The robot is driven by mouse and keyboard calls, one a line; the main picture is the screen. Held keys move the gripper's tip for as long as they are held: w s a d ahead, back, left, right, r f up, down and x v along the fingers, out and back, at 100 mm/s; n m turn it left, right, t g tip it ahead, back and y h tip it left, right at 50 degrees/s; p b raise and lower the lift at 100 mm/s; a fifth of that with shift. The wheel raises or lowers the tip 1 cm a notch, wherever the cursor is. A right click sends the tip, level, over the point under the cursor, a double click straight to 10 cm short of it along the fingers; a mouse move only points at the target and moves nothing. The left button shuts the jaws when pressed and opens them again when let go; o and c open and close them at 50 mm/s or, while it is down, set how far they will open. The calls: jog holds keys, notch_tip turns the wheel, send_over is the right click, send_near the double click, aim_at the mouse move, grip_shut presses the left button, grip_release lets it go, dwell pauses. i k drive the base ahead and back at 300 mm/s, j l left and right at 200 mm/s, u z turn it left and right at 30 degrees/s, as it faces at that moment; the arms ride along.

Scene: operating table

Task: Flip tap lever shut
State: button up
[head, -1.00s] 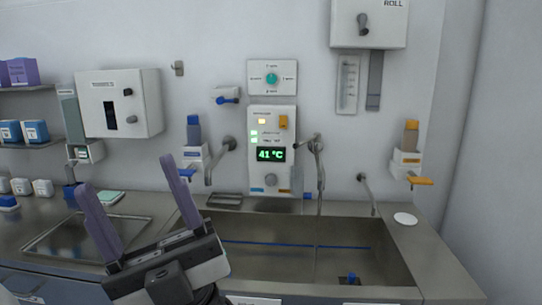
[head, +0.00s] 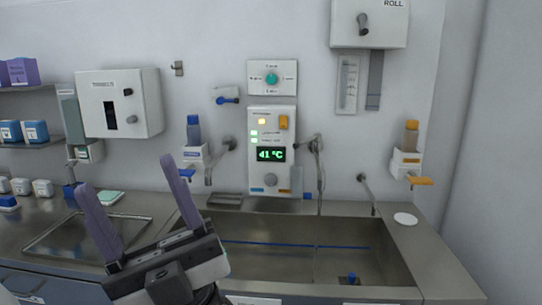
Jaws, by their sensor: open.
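A steel trough sink (head: 300,232) stands against the wall. Several spouts rise from the wall behind it: a left one (head: 215,158), a tall middle one (head: 317,165) and a small right one (head: 368,192). I cannot tell which part is the tap lever; a small blue-handled fitting (head: 227,98) sits on the wall above the left spout. My gripper (head: 132,192) has two purple fingers spread wide. It is open and empty, in front of the counter left of the sink, apart from the taps.
A control panel reading 41 °C (head: 271,153) is on the wall. A blue-bottle dispenser (head: 194,140) and an orange-lever dispenser (head: 408,160) flank the sink. A white wall box (head: 119,103) hangs left. A white disc (head: 405,219) lies on the right counter.

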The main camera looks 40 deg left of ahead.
aim_at(317, 137)
jog(key=i+u, duration=0.1)
jog(key=u, duration=0.3)
jog(key=i+l+u, duration=0.1)
jog(key=u, duration=0.3)
jog(key=l+u, duration=0.1)
jog(key=u, duration=0.3)
jog(key=i+l+u, duration=0.1)
jog(key=u, duration=0.3)
